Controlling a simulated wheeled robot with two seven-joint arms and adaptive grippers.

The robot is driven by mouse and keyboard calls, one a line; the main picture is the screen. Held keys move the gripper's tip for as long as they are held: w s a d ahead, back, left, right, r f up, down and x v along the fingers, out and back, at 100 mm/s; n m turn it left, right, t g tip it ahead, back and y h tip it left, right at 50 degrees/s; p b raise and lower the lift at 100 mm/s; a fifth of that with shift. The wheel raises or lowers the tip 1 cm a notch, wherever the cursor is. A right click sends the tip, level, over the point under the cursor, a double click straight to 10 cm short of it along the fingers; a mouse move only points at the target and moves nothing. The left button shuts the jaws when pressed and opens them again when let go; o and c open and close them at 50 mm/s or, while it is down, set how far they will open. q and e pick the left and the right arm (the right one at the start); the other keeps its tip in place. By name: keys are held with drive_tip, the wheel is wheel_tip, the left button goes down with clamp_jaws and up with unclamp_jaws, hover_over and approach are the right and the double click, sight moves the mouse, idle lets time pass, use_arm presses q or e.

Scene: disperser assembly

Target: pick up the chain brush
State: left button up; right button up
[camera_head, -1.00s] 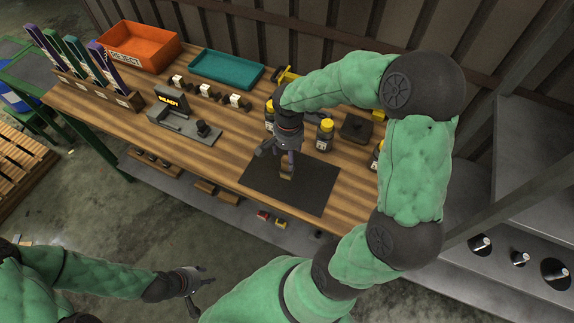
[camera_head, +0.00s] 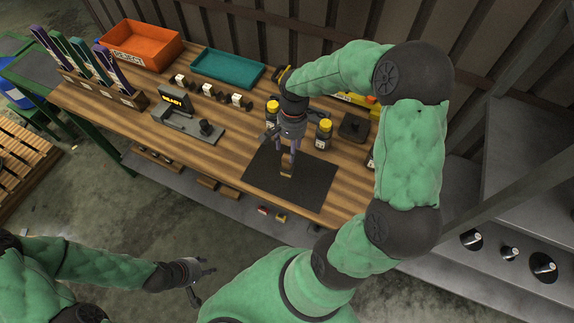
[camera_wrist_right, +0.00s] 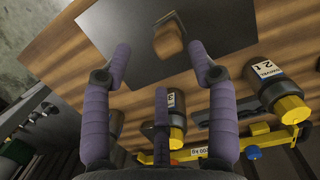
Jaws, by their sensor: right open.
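A small brown wooden block-like piece, which looks like the chain brush (camera_head: 287,168), stands on the dark mat (camera_head: 262,180). In the right wrist view the brush (camera_wrist_right: 168,40) shows just beyond the fingertips, roughly between them. My right gripper (camera_head: 288,150) is over the mat, fingers pointing down close to the brush. In its wrist view the purple fingers (camera_wrist_right: 160,58) are spread with nothing between them. I cannot tell the exact gap to the brush. My left gripper (camera_head: 203,282) is open and empty, away from the table at the lower left.
Yellow-capped bottles (camera_head: 323,134) stand close behind and beside the right gripper. A dark square block (camera_head: 353,127) is to the right. A grey fixture (camera_head: 188,122), teal tray (camera_head: 227,68), orange reject bin (camera_head: 140,45) and rack of tools (camera_head: 105,88) fill the table's left and back.

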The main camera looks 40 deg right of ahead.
sight(287, 156)
drive_tip(key=shift+w+a+f+b, duration=0.1)
drive_tip(key=shift+f+b, duration=0.1)
drive_tip(key=shift+f, duration=0.95)
drive_tip(key=shift+w+a+f+b, duration=0.1)
drive_tip(key=shift+a+f+b, duration=0.1)
drive_tip(key=shift+f, duration=0.9)
drive_tip(key=shift+a+f+b, duration=0.1)
drive_tip(key=shift+f+b, duration=0.1)
drive_tip(key=shift+f, duration=0.95)
clamp_jaws()
